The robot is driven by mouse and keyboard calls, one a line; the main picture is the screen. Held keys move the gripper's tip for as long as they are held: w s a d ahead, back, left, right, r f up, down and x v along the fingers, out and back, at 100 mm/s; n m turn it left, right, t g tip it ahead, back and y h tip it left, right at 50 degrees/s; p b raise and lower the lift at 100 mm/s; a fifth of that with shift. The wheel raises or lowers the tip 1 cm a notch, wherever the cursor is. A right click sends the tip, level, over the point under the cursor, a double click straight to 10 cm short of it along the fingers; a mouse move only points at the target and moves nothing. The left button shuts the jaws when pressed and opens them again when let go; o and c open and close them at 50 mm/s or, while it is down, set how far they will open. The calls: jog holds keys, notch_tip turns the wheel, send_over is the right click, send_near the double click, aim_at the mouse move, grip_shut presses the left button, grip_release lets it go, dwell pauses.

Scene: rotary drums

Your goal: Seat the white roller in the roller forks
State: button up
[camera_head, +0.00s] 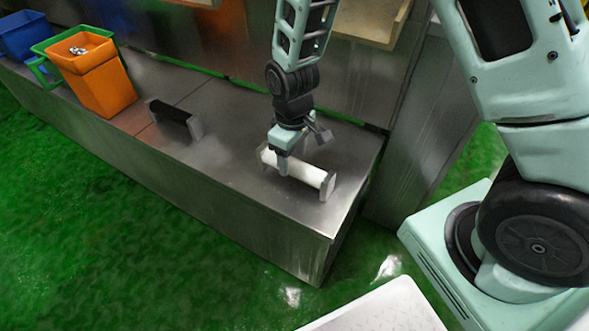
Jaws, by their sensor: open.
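The white roller (309,174) lies lengthwise at the roller forks, near the right end of the steel bench. The grey fork plate (328,187) stands at its right end. Its left end shows only partly beside my gripper, and the fork there is mostly hidden. I cannot tell whether the roller's ends rest fully in the forks. My gripper (284,168) points down over the left half of the roller. It is open, with one finger in front of the roller; the other finger is hidden. Whether the fingers touch the roller is too small to tell.
A black roller (172,118) between grey plates stands further left on the steel bench (228,185). Bench between the two rollers is clear. A wall rises behind.

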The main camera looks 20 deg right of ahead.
aim_at(295, 162)
jog(key=f, duration=0.2)
jog(key=f+b, duration=0.1)
jog(key=f, duration=0.1)
jog(key=shift+s+d+f, duration=0.1)
jog(key=shift+d, duration=0.1)
grip_shut()
notch_tip(295, 162, up, 10)
jog(key=p, duration=0.3)
